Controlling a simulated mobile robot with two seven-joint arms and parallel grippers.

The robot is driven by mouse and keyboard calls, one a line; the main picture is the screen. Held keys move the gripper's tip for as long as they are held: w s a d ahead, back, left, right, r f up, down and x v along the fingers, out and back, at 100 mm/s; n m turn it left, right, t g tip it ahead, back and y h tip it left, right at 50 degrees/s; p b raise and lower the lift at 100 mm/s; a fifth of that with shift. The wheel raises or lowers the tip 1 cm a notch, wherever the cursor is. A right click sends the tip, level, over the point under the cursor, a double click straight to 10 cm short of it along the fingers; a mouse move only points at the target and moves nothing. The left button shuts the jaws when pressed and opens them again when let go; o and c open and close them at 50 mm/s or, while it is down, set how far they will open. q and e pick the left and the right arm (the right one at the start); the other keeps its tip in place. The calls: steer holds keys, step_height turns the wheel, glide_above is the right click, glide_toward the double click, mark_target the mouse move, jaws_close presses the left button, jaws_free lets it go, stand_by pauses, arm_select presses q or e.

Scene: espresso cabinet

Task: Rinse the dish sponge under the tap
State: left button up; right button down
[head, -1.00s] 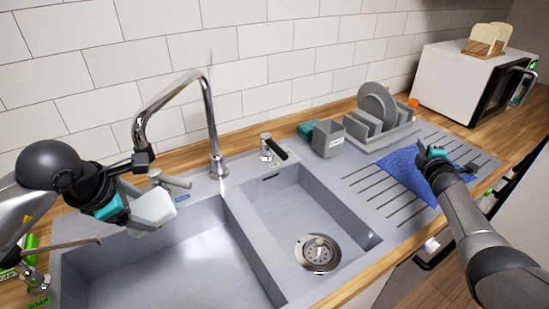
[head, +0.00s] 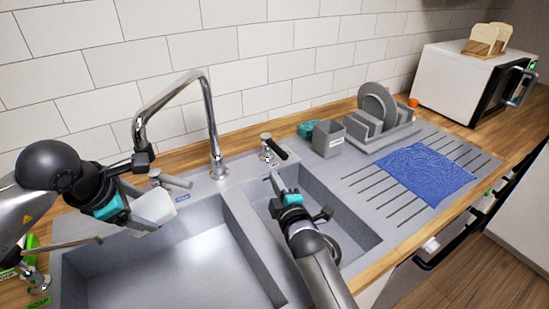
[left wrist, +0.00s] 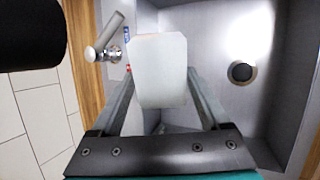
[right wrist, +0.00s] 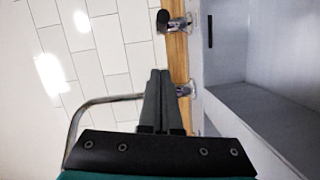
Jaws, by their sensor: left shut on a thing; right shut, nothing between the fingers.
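My left gripper (head: 128,205) is shut on a pale, blocky sponge (head: 153,207), held above the large left basin (head: 190,262), near the tap outlet. The sponge also shows between the fingers in the left wrist view (left wrist: 160,70). The chrome tap (head: 209,115) arches over from behind the basins, its dark outlet (head: 143,160) just above the held sponge in the head view. No water stream is visible. My right gripper (head: 275,180) is shut and empty over the small basin, in front of a black-handled lever (head: 274,147). Its fingers (right wrist: 161,85) meet in the right wrist view.
A second chrome lever (head: 170,180) stands behind the left basin. A blue cloth (head: 427,173) lies on the drainboard. A dish rack (head: 382,125), a grey holder (head: 328,138) and a teal item (head: 307,129) stand at the back. A microwave (head: 460,85) stands far right.

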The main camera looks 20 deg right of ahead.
mark_target(283, 157)
steer(key=w+d+f, duration=0.1)
steer(key=w+d, duration=0.1)
steer(key=w, duration=0.8)
steer(key=shift+w+d+f, duration=0.15)
steer(key=shift+w+d, duration=0.2)
steer(key=shift+w, duration=0.05)
stand_by(0.4)
steer(key=shift+w+d, duration=0.15)
steer(key=shift+d, duration=1.15)
steer(key=shift+a, duration=0.1)
